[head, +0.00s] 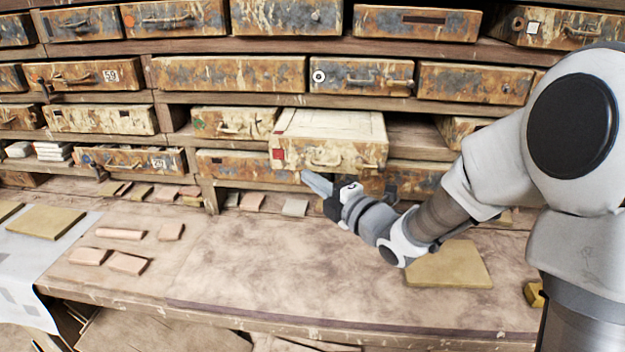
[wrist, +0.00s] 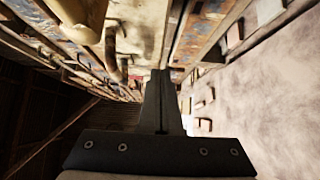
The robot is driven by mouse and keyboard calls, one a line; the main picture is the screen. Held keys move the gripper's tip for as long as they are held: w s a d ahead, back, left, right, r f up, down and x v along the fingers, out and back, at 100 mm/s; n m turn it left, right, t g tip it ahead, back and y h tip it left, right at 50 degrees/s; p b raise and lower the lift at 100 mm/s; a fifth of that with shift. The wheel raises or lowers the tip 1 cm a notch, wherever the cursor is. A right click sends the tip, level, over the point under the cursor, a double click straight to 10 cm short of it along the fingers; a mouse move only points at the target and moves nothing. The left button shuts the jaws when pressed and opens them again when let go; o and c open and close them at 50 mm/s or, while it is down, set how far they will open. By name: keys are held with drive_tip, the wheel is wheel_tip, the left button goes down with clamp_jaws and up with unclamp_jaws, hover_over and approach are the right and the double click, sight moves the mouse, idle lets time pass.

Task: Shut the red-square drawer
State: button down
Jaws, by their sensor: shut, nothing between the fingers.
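The red-square drawer (head: 350,155) is cream and worn, with a red square at the left of its front and a handle in the middle. In the head view it stands pulled out from the shelf, its top showing. My gripper (head: 304,174) is shut and empty, just below the drawer's lower front edge toward its left side. The head view does not settle whether they touch. In the wrist view my shut fingers (wrist: 161,74) point along the row of drawer fronts, and a worn pale surface with a handle is close at the upper left.
Other drawers surround it, such as one with a white ring (head: 360,76) above. The worktop (head: 250,260) below is mostly clear, with pink tiles (head: 120,234) at left and a yellowish slab (head: 450,268) under my arm. A white sheet (head: 40,255) lies at far left.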

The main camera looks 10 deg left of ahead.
drive_tip(key=w+b, duration=0.1)
drive_tip(key=w, duration=0.3)
drive_tip(key=w+b, duration=0.1)
drive_tip(key=w, duration=0.4)
drive_tip(key=w+b, duration=0.1)
drive_tip(key=w, duration=0.3)
drive_tip(key=shift+w+a+b, duration=0.35)
drive_tip(key=shift+w, duration=0.3)
drive_tip(key=shift+d+r, duration=0.1)
drive_tip(key=shift+r, duration=0.15)
drive_tip(key=shift+w, duration=0.1)
drive_tip(key=shift+f, duration=0.1)
